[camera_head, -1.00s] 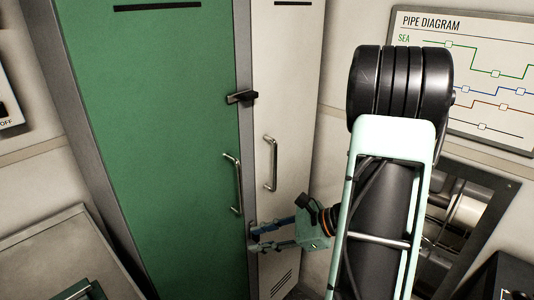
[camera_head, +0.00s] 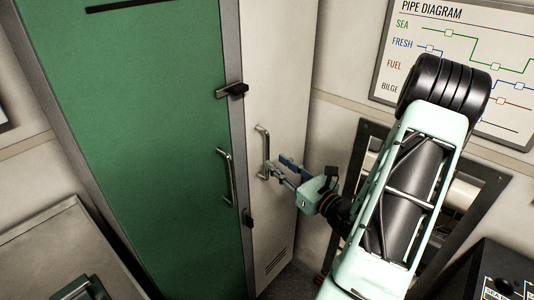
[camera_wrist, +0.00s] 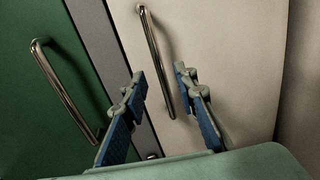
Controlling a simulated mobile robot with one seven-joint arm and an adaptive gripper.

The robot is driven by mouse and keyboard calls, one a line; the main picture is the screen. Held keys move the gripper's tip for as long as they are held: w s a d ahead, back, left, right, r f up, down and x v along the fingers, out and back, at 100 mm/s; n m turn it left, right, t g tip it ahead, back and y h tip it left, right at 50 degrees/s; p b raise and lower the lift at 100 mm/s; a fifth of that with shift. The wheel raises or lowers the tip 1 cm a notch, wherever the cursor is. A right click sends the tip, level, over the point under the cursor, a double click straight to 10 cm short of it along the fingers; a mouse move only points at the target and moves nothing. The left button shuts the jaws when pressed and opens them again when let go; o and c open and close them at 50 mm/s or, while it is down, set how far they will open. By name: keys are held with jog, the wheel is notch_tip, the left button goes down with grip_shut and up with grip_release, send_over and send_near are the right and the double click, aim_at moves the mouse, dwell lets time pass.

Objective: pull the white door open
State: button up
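The white door (camera_head: 285,60) stands to the right of the green door and looks shut. Its upright metal handle (camera_head: 263,150) is near the door's left edge. My gripper (camera_head: 273,168) is at the lower part of this handle, coming from the right. In the wrist view my gripper (camera_wrist: 160,78) has its two blue-padded fingers spread apart. The white door's handle (camera_wrist: 155,50) appears between them, its lower end low in the gap. I cannot tell how deep the handle sits between the fingers, and I see no finger closed on it.
The green door (camera_head: 150,130) has its own handle (camera_head: 227,175), close left of the white one. A black upper latch (camera_head: 232,90) and a black lower latch (camera_head: 247,217) sit on the post between the doors. A wall recess frame (camera_head: 490,185) is at the right.

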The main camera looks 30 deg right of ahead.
jog(key=w, duration=0.4)
jog(key=w+a, duration=0.1)
jog(key=shift+w+p, duration=0.4)
jog(key=shift+c, duration=0.7)
grip_shut()
